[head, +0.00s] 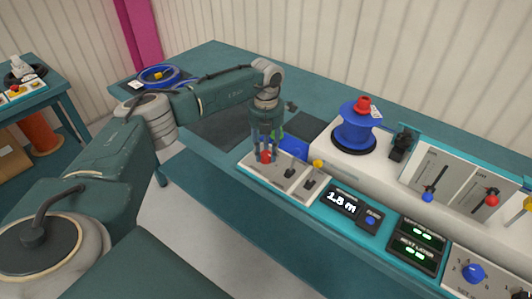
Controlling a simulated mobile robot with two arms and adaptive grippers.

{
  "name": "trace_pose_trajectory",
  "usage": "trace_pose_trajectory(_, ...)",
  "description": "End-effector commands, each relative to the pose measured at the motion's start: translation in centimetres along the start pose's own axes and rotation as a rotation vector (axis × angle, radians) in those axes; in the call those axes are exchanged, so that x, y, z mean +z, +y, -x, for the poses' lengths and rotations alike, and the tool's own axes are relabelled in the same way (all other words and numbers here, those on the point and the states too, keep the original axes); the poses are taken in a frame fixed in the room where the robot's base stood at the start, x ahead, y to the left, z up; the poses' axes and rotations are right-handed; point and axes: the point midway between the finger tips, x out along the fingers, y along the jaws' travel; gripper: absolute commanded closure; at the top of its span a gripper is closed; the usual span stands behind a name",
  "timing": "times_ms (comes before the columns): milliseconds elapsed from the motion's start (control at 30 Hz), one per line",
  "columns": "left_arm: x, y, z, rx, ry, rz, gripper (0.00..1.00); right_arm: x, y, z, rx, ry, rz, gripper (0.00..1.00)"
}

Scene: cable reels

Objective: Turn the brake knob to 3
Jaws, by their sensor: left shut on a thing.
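My left gripper (265,153) points straight down over the light panel (272,178) at the near left of the teal bench. Any numbers around this knob are too small or covered to read. A blue dial knob (473,272) with numbers around it sits on a panel at the lower right; its pointer setting is not clear. I cannot read a brake label on either. My right gripper is out of view.
Beside the gripper are a blue block (294,147), a black lever (288,174) and a yellow-tipped lever (317,165). A blue reel (355,128) with a red top stands behind. A display (342,201) reads 1.8 m. Blue and red levers stand at the right.

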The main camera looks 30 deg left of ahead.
Motion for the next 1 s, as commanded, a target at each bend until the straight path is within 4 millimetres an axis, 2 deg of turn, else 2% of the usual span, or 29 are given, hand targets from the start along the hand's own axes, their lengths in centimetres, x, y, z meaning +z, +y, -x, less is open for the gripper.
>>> trace_pose_trajectory(300, 0.27, 0.05, 0.31, 0.0, -0.009, -0.107, 0.95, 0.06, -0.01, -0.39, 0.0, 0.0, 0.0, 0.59)
trace_pose_trajectory(800, 0.29, 0.04, 0.35, 0.0, -0.009, -0.126, 0.95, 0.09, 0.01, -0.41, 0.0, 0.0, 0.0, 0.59)
trace_pose_trajectory(833, 0.29, 0.05, 0.35, 0.0, -0.009, -0.126, 0.67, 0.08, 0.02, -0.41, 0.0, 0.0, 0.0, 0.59)
trace_pose_trajectory(900, 0.27, 0.04, 0.33, 0.0, -0.009, -0.125, 0.53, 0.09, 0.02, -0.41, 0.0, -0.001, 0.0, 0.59)
trace_pose_trajectory(933, 0.24, 0.04, 0.3, 0.0, -0.008, -0.125, 0.5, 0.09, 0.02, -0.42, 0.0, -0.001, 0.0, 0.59)
trace_pose_trajectory(1000, 0.19, 0.03, 0.24, 0.0, -0.006, -0.125, 0.5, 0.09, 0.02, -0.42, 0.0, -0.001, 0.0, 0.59)
